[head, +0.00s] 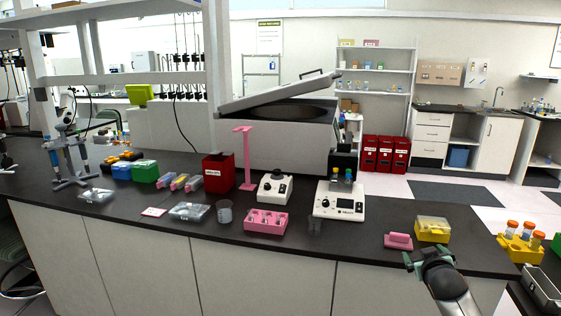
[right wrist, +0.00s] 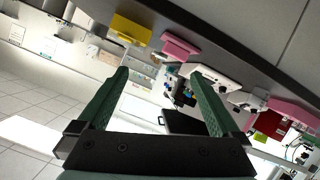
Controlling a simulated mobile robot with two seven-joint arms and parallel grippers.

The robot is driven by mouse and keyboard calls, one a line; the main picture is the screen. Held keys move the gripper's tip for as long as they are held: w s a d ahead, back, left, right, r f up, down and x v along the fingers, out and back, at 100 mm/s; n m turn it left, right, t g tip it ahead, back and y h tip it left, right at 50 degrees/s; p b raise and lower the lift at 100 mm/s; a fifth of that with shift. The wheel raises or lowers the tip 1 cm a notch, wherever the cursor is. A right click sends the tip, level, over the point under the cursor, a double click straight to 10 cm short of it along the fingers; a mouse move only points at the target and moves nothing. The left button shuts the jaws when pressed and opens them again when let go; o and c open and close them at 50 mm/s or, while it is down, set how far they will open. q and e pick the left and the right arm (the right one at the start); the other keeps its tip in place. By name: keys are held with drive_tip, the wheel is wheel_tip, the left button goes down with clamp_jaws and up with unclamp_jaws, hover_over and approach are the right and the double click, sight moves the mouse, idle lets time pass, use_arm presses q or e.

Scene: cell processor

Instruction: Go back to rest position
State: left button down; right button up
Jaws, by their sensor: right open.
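My right gripper (head: 425,257) is at the front edge of the bench, just in front of the yellow tip box and the pink block. In the right wrist view my right gripper (right wrist: 160,76) has its two green fingers wide apart with nothing between them. My left gripper is not in view. The white cell processor (head: 340,203) with a black upper part stands on the bench, left of my right gripper. Coloured caps show on it.
A grey tray (head: 541,290) is at the right edge.

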drive_tip(key=w+a+r+n+t+y, duration=0.2)
drive_tip(key=a+r+t+y, duration=0.15)
drive_tip(key=r, duration=0.25)
drive_tip(key=s+a+f+g+y, duration=0.1)
drive_tip(key=s+a+f, duration=0.35)
drive_tip(key=f, duration=0.25)
drive_tip(key=s+a+f+g, duration=0.1)
drive_tip(key=s+a+f, duration=0.2)
drive_tip(key=s+f, duration=0.3)
drive_tip(key=s+a+f+g+y, duration=0.1)
drive_tip(key=s+a+f, duration=0.25)
drive_tip(key=f, duration=0.45)
drive_tip(key=s+a+f+g, duration=0.1)
drive_tip(key=s+a+f, duration=0.2)
drive_tip(key=s, duration=0.6)
drive_tip(key=s+a+f+g+y, duration=0.1)
drive_tip(key=s+a+f+g, duration=0.1)
drive_tip(key=s, duration=0.6)
drive_tip(key=s+a+f+g, duration=0.1)
drive_tip(key=s+a+f, duration=0.2)
drive_tip(key=s+f, duration=0.3)
drive_tip(key=s, duration=0.3)
drive_tip(key=shift+s+a+f+y, duration=0.15)
drive_tip(key=shift+s+a+y, duration=0.2)
drive_tip(key=shift+a, duration=0.05)
